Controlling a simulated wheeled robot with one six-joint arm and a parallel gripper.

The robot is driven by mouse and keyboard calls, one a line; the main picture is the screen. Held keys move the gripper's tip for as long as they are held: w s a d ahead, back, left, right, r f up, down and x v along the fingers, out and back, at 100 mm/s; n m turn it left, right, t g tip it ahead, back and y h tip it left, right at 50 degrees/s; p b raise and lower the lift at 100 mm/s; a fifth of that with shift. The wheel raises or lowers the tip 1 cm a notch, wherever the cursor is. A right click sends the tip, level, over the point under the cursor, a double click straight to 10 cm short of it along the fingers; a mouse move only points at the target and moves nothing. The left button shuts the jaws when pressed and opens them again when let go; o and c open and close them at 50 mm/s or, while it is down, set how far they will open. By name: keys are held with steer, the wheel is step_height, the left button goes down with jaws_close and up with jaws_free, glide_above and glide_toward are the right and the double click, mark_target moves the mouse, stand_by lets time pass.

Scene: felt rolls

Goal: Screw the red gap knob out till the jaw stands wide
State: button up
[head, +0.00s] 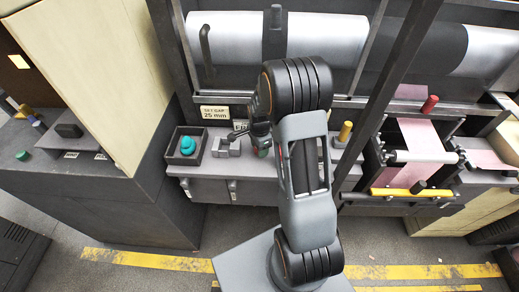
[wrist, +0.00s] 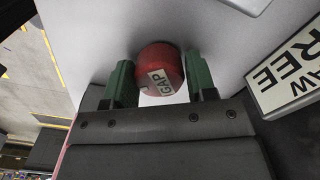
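The red knob (wrist: 160,68), lettered GAP, shows in the wrist view against a pale surface. A grey block-like part (head: 227,146), perhaps the jaw, stands on the bench just left of my gripper. How wide it stands is hard to tell.
A sign (head: 214,112) reads SET GAP 25 mm. A plate (wrist: 293,72) reading JAW FREE, partly cut off, is right of the knob in the wrist view. A dark tray (head: 185,158) with a teal object stands left. Large felt rolls (head: 325,38) hang behind.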

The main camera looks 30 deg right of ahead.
steer(key=shift+o, duration=0.8)
steer(key=shift+r, duration=0.1)
steer(key=shift+r+p, duration=1.85)
steer(key=shift+r, duration=0.6)
